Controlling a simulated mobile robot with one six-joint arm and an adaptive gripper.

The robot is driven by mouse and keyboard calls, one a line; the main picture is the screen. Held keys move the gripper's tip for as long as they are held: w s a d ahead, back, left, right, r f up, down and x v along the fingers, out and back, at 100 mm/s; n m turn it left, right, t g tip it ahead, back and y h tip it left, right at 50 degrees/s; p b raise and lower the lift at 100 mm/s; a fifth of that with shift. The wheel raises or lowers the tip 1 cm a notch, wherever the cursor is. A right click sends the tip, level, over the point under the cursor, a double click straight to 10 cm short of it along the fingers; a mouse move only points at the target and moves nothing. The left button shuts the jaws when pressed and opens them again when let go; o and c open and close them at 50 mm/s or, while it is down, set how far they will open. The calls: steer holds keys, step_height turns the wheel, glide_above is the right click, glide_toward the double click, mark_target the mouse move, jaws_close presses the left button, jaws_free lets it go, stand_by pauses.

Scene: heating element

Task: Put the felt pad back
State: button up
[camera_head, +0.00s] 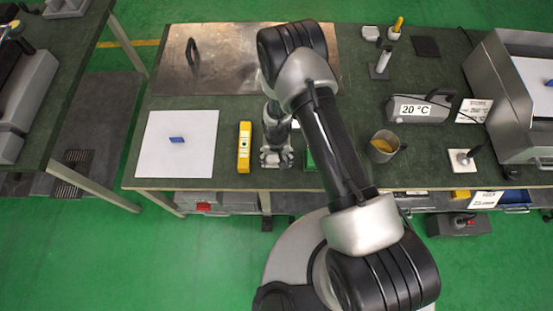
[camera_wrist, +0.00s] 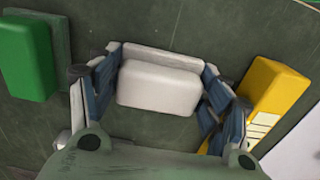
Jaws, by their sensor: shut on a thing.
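My gripper (camera_wrist: 162,72) has its fingers on both sides of a white, rounded, block-shaped pad (camera_wrist: 158,92), which looks like the felt pad. It is shut on this pad. In the head view my gripper (camera_head: 277,158) points down near the front edge of the bench, and the pad is hidden there. I cannot tell whether the pad touches the bench top or is lifted.
A green block (camera_wrist: 27,62) lies on one side of my gripper and a yellow box (camera_head: 244,147) on the other, both close. A white sheet with a blue piece (camera_head: 177,140) lies farther left. A metal plate (camera_head: 225,60), a mug (camera_head: 382,147) and a 20 °C device (camera_head: 418,109) share the bench.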

steer(key=shift+f, duration=0.15)
steer(key=o, duration=1.1)
